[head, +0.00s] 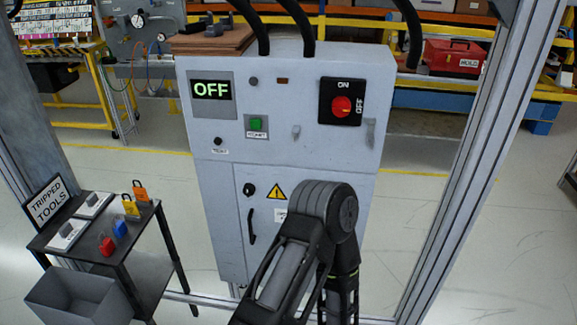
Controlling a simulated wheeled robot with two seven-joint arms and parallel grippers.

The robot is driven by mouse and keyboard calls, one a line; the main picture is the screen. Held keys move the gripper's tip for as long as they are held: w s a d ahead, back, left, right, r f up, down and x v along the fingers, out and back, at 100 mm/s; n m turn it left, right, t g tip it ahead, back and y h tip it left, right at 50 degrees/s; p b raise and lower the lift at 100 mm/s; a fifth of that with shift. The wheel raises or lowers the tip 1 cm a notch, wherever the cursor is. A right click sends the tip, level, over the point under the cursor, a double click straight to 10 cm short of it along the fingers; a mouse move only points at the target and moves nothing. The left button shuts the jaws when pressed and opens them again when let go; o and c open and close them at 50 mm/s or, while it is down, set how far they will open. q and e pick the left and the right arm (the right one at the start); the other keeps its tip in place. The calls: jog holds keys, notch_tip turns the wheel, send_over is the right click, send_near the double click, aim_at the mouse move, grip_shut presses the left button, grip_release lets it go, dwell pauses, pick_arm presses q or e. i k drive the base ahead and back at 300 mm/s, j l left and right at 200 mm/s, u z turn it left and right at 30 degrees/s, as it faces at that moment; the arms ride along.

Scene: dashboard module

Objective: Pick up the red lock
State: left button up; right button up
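The red lock (107,246) lies on the dark top of the small table (75,243) at the left in the head view. A blue lock (120,229) is just to its upper right. A yellow lock (131,208) and an orange lock (140,191) stand further back on the same table. One of my arms shows at the bottom centre, in front of the grey cabinet and well to the right of the red lock. Neither gripper's fingers can be made out.
A "TRIPPED TOOLS" sign (47,201) and two pale devices stand on the table's left side. A grey open bin (75,297) is in front of it. The grey cabinet (285,150) shows "OFF" and has a red rotary switch (341,105). A metal frame post (480,160) rises at right.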

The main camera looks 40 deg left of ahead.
aim_at(107, 246)
jog(key=u, duration=2.9)
